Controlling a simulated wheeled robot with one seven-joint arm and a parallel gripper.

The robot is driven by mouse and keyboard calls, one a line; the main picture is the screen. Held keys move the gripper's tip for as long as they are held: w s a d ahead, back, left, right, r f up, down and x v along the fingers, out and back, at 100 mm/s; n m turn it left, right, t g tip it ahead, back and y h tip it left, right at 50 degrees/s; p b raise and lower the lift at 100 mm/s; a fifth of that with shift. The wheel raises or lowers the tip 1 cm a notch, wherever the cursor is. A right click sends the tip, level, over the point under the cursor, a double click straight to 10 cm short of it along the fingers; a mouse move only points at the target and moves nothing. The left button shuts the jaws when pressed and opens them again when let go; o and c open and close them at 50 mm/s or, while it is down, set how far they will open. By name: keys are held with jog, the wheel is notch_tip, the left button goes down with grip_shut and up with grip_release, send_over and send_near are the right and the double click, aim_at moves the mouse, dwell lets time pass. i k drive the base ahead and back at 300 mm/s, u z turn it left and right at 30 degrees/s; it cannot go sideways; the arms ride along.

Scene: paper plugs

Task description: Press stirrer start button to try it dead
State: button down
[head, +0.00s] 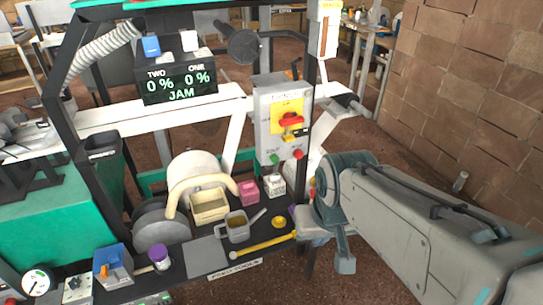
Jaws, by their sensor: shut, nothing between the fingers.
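A grey control box (271,119) hangs on the dark frame, right of centre. Its lower front carries a green button (274,157) at the left and a red button (298,154) at the right. I cannot read a label on either button. Above them a red handle (291,119) sits on a yellow plate. My gripper (345,263) appears as the teal-grey end hanging below my wrist. It looks shut and empty, to the right of and lower than the buttons, apart from the box. The finger detail is small.
A black display (179,83) reads TWO 0 %, ONE 0 %, JAM. The dark bench (208,258) holds a cream tray (209,205), a pink box (249,193), a grey mug-like pot (237,227) and a yellow rod (252,245). A brick wall (458,95) stands at the right.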

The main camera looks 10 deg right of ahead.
aim_at(274, 158)
jog(key=k, duration=0.1)
jog(key=u, duration=0.3)
jog(key=i, duration=0.6)
jog(key=z, duration=1.5)
